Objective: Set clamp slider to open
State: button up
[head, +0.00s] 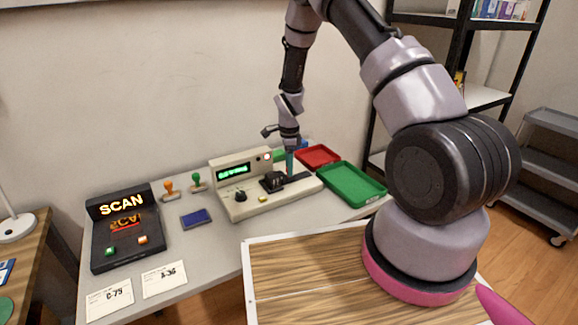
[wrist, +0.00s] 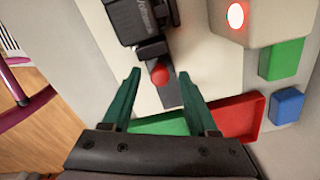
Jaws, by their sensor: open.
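A beige machine (head: 240,207) stands on the grey table, with a black clamp block (head: 272,182) on its deck. In the wrist view the black clamp block (wrist: 137,18) is at the top. A red knob (wrist: 160,75), apparently the clamp slider's handle, sits at the block's near end over a dark grey track (wrist: 171,93). My gripper (wrist: 158,72) is open, its two green fingers on either side of the red knob with gaps visible. In the head view my gripper (head: 289,163) is low over the machine's right part; the knob is not discernible there.
The machine has a lit green display (head: 233,171), a black dial (head: 240,196) and a glowing red lamp (wrist: 236,15). A green tray (head: 350,184) and a red tray (head: 317,156) lie to its right. Stamps, a blue pad (head: 196,218) and a SCAN console (head: 122,225) are left.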

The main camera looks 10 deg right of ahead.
grip_shut()
dwell(1.4)
